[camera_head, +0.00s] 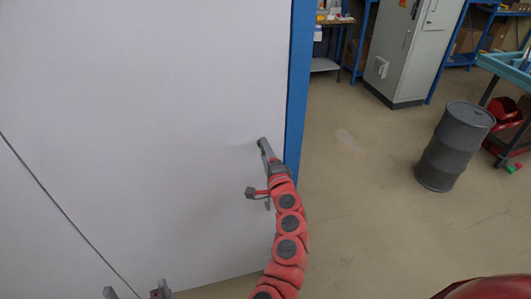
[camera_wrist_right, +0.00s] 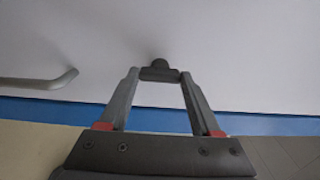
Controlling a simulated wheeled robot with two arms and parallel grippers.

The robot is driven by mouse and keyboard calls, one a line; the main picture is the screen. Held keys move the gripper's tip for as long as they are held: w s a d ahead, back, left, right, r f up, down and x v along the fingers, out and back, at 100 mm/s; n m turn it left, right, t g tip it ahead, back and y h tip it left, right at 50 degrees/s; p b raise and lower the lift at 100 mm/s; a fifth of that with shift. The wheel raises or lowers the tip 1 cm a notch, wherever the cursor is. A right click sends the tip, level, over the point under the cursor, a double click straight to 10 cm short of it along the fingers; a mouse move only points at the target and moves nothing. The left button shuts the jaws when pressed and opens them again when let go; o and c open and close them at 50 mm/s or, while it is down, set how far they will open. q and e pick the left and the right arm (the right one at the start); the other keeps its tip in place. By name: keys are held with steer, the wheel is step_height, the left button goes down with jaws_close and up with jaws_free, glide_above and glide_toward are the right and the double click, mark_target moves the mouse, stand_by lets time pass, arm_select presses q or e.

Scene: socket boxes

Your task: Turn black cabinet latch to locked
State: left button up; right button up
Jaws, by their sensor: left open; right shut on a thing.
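The black latch (camera_wrist_right: 159,66) is a small dark knob on a pale panel (camera_head: 140,100). In the right wrist view the two fingertips of my right gripper (camera_wrist_right: 160,76) are closed on its sides. In the head view my right gripper (camera_head: 265,150) is at the panel's right part, close to the blue edge; the latch cannot be told apart from the fingertips there. Whether the latch is turned cannot be read. My left gripper (camera_head: 137,293) shows only its fingertips at the bottom edge, apart and empty, in front of the panel.
A bent grey bar handle (camera_wrist_right: 40,82) sticks out left of the latch in the wrist view. A blue post (camera_head: 299,80) borders the panel. To the right the floor (camera_head: 360,220) is open, with a grey drum (camera_head: 455,145) and a grey cabinet (camera_head: 405,50) further off.

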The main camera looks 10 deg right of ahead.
stand_by(0.3)
steer(key=o, duration=1.4)
steer(key=shift+s, duration=0.1)
steer(key=shift+s+d+p, duration=0.15)
steer(key=shift+s+p, duration=0.9)
steer(key=shift+s, duration=3.3)
steer(key=shift+s+d+p, duration=0.15)
steer(key=shift+s+p, duration=0.85)
steer(key=shift+s, duration=3.3)
